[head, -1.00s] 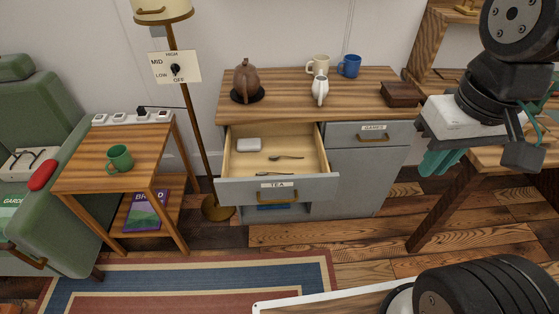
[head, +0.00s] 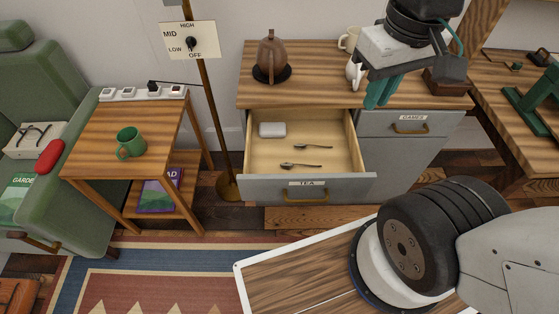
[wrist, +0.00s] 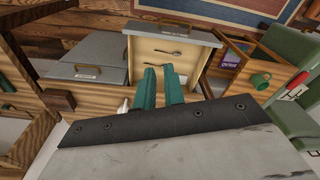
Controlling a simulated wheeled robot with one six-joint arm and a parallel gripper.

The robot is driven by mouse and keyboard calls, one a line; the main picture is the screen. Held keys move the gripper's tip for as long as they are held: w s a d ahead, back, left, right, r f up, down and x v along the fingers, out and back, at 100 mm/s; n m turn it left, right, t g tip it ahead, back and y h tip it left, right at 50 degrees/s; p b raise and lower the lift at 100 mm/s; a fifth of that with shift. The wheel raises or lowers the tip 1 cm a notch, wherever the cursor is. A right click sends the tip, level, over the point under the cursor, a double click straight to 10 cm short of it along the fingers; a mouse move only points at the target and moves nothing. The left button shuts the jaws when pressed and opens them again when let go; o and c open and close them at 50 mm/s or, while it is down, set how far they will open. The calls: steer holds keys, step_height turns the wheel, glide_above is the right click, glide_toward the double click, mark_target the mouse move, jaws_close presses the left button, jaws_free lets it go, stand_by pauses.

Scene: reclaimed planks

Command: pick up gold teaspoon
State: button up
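Two small teaspoons lie in the open drawer (head: 258,158) labelled TEA. The farther teaspoon (head: 314,147) and the nearer teaspoon (head: 300,165) both look dull greyish-brown, and I cannot tell which is gold. In the wrist view the drawer (wrist: 150,50) is ahead, with a spoon (wrist: 168,52) inside. My gripper (head: 378,92) has teal fingers and hangs over the right part of the cabinet top, above and right of the drawer. In the wrist view a narrow gap shows between the fingers (wrist: 160,85), with nothing held.
A white box (head: 272,129) lies in the drawer's back left. On the cabinet top (head: 325,62) are a brown teapot (head: 271,56), a white jug (head: 354,73) close behind my gripper, and a cream mug (head: 349,39). A lamp pole (head: 213,110) stands left of the cabinet.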

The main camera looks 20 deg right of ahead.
steer(key=w+f+n+g, duration=0.1)
steer(key=w+f+n, duration=0.4)
steer(key=w, duration=0.6)
steer(key=n+g, duration=0.2)
steer(key=n, duration=0.2)
glide_above(302, 165)
step_height(302, 165, down, 12)
steer(key=f, duration=0.1)
steer(key=f+n, duration=0.1)
steer(key=f, duration=0.7)
steer(key=f+n, duration=0.2)
steer(key=f, duration=0.7)
steer(key=f+n+g, duration=0.1)
steer(key=f+n, duration=0.1)
steer(key=f, duration=0.6)
steer(key=shift+w+d+f+y, duration=0.1)
steer(key=shift+w+f+y, duration=0.05)
steer(key=shift+w+y, duration=0.25)
jaws_close()
